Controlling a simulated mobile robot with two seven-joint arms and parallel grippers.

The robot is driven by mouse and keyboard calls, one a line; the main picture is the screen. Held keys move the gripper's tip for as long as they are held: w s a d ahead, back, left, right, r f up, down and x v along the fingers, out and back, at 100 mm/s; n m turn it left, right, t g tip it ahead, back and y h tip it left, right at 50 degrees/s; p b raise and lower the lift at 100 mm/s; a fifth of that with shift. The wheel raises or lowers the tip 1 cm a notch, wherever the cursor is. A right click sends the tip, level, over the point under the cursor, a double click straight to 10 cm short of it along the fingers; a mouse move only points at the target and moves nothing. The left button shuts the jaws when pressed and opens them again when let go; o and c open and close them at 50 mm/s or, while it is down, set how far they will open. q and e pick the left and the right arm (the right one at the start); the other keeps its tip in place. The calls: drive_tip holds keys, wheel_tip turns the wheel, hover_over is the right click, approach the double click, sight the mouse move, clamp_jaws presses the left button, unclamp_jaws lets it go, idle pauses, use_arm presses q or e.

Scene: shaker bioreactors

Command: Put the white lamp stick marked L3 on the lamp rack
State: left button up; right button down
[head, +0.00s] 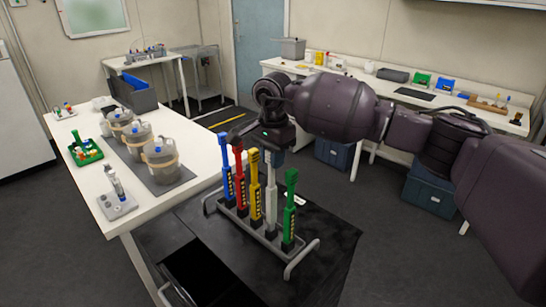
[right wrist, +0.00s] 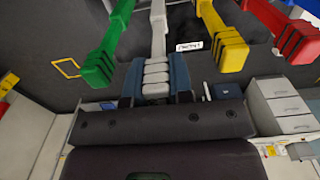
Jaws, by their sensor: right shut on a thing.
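The lamp rack (head: 301,261) is a grey tubular frame on a black surface. The white lamp stick (head: 271,204) is upright in the rack's row, between the yellow and green sticks; I cannot tell if its foot is fully seated. I cannot read an L3 mark. My right gripper (head: 273,155) is above the row, shut on the white stick's top. In the right wrist view the ribbed white grip (right wrist: 157,76) is between the blue-grey fingers of the gripper (right wrist: 154,82). My left gripper is not in view.
Blue (head: 227,165), red (head: 239,175), yellow (head: 254,183) and green (head: 289,215) sticks stand close beside the white one. A white table (head: 147,216) at left bears several jars and a green tray (head: 86,152). A long bench stands at the back right.

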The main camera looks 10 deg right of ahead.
drive_tip(key=shift+f+b, duration=1.3)
drive_tip(key=shift+f, duration=0.15)
idle(2.3)
drive_tip(key=c, duration=0.9)
unclamp_jaws()
wheel_tip(320, 180, up, 10)
drive_tip(key=shift+f+b, duration=0.2)
drive_tip(key=shift+b, duration=0.2)
drive_tip(key=shift+r, duration=0.6)
